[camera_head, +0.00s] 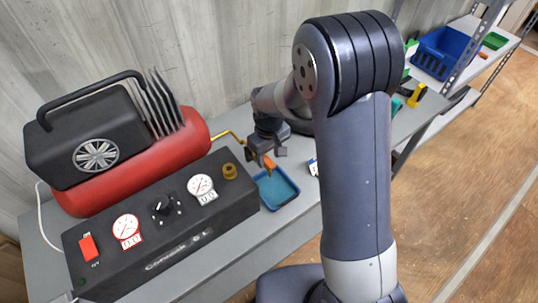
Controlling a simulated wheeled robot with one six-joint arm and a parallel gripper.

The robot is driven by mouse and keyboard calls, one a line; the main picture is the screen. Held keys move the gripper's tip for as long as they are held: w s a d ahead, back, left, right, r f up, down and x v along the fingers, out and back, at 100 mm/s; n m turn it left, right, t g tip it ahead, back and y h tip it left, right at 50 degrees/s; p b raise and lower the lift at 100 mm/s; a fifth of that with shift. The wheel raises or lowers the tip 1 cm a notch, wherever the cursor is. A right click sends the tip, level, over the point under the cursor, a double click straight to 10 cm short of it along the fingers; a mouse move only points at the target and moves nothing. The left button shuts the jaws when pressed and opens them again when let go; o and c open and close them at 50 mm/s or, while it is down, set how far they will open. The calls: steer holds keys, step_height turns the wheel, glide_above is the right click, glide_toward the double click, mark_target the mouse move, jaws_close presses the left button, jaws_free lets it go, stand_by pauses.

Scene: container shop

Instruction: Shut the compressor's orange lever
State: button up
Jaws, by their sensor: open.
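The compressor has a red tank (95,197) with a black motor housing on top, and a dark control panel (160,240) in front with gauges, a knob and a red switch. A yellow-brass pipe (228,135) runs from the tank's right end toward my gripper (264,160). The orange lever (269,162) shows as a small piece right at my gripper's fingers. My gripper is open and points down by the lever, above the blue tray. The fingers partly hide the lever, and I cannot tell whether they touch it.
A blue tray (292,191) lies on the grey bench just right of the panel. My arm hides part of the bench behind it. A blue crate (440,50) and small coloured items stand on the shelving at the back right. Wooden floor is open at right.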

steer(key=shift+f, duration=0.55)
jaws_close()
